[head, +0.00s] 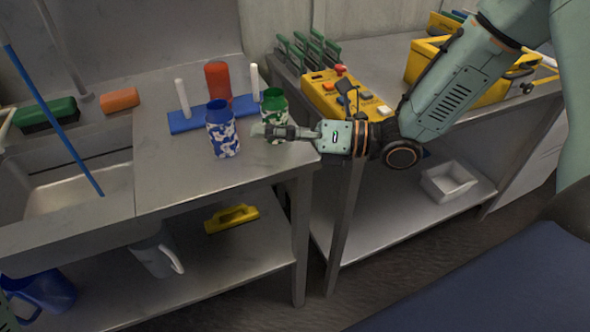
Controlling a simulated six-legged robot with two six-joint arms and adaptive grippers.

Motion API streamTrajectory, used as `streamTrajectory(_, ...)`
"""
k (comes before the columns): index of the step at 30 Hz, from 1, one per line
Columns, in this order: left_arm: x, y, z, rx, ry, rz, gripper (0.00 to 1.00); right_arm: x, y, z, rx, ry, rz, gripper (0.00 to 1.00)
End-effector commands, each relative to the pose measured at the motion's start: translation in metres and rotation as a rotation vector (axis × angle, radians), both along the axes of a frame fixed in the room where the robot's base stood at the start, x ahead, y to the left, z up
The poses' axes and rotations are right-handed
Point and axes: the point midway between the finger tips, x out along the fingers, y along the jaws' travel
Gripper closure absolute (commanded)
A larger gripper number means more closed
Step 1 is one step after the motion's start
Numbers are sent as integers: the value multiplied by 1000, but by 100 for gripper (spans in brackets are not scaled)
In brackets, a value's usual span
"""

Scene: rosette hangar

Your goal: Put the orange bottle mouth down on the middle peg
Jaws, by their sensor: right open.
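The orange bottle (217,81) stands upright on the blue peg rack (186,122), between its two visible white pegs, the left peg (182,92) and the right peg (254,78). No middle peg shows; the bottle is where it would be. Its end looks closed and flat on top, and its lower part is partly hidden by a blue-and-white bottle (222,135). My right gripper (262,131) is open, low over the table, in front of a green-and-white bottle (274,103). It is apart from the orange bottle. I cannot tell whether it touches the green one. My left gripper is not in view.
A sink (75,185) with a blue stick across it is at left, with a green brush (48,113) and an orange block (120,100) behind. A yellow control box (335,95) stands on the right bench. The table's front is clear.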

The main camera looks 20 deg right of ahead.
Motion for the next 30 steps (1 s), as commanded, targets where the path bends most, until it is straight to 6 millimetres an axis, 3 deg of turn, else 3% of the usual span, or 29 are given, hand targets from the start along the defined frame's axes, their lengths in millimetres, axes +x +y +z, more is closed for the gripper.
streamTrajectory(9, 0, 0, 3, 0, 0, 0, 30, -37, -13, -38, 50, 79, -30, 26)
streamTrajectory(15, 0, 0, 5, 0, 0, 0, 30, -51, -19, -54, 74, 116, -52, 26)
streamTrajectory(30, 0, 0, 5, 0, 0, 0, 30, -56, -21, -59, 82, 126, -58, 26)
